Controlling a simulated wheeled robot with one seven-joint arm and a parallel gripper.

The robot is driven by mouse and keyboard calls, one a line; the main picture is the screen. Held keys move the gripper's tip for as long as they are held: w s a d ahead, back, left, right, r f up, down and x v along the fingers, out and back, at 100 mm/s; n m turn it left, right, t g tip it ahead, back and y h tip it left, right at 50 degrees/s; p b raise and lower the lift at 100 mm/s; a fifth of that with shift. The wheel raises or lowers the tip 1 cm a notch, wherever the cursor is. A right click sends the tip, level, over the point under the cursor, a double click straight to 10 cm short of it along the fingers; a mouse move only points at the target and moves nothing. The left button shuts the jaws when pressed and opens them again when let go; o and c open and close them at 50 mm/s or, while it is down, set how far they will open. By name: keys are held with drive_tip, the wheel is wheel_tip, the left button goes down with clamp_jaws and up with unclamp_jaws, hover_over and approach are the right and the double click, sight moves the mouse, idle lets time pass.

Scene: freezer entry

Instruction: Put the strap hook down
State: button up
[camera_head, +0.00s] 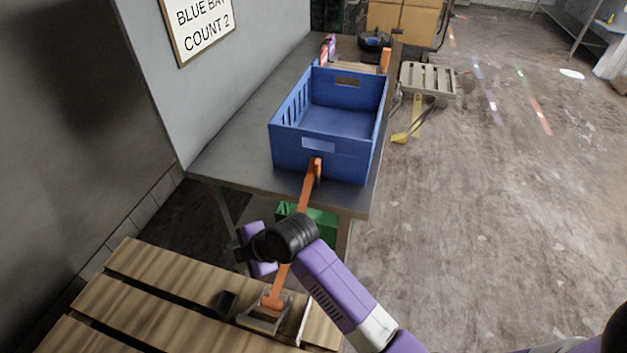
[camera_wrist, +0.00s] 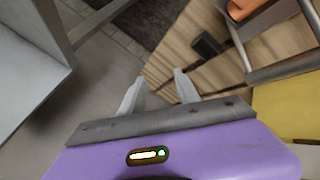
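A long orange strap (camera_head: 308,192) runs from the near wall of the blue crate (camera_head: 345,150) down behind my arm to a metal frame (camera_head: 262,318) on the wooden pallet. Its upper end looks like an orange hook piece (camera_head: 316,168) against the crate wall. Its lower orange end (camera_wrist: 240,8) lies by the metal frame (camera_wrist: 280,35) in the wrist view. I cannot tell which piece is the strap hook. My gripper (camera_wrist: 159,77) is open, with nothing seen between its fingers. It is above the pallet, left of the strap in the head view, where my wrist partly hides the strap.
A small black block (camera_head: 226,301) lies on the slatted pallet (camera_head: 160,280). The crate stands on a grey table (camera_head: 235,150) beside a wall. A green box (camera_head: 318,222) is under the table. Open floor (camera_head: 480,220) lies to the right.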

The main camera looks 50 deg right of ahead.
drive_tip(key=w+d+r+n+g, duration=0.2)
drive_tip(key=w+d+n, duration=0.1)
drive_tip(key=d, duration=0.4)
wheel_tip(320, 180, up, 12)
drive_tip(key=n+g+h+b, duration=0.2)
drive_tip(key=n+g+h, duration=0.2)
drive_tip(key=n+g, duration=0.15)
hover_over(317, 162)
drive_tip(key=shift+s+a+f, duration=0.2)
drive_tip(key=shift+a, duration=0.05)
drive_tip(key=shift+d+f+n, duration=0.15)
drive_tip(key=shift+d+n, duration=0.1)
drive_tip(key=shift+d, duration=0.05)
drive_tip(key=f+p, duration=0.1)
drive_tip(key=f, duration=0.2)
drive_tip(key=f+p, duration=0.1)
drive_tip(key=f, duration=0.3)
drive_tip(key=shift+w+d+f, duration=0.15)
drive_tip(key=shift+w+d, duration=0.05)
drive_tip(key=shift+c, duration=0.5)
clamp_jaws()
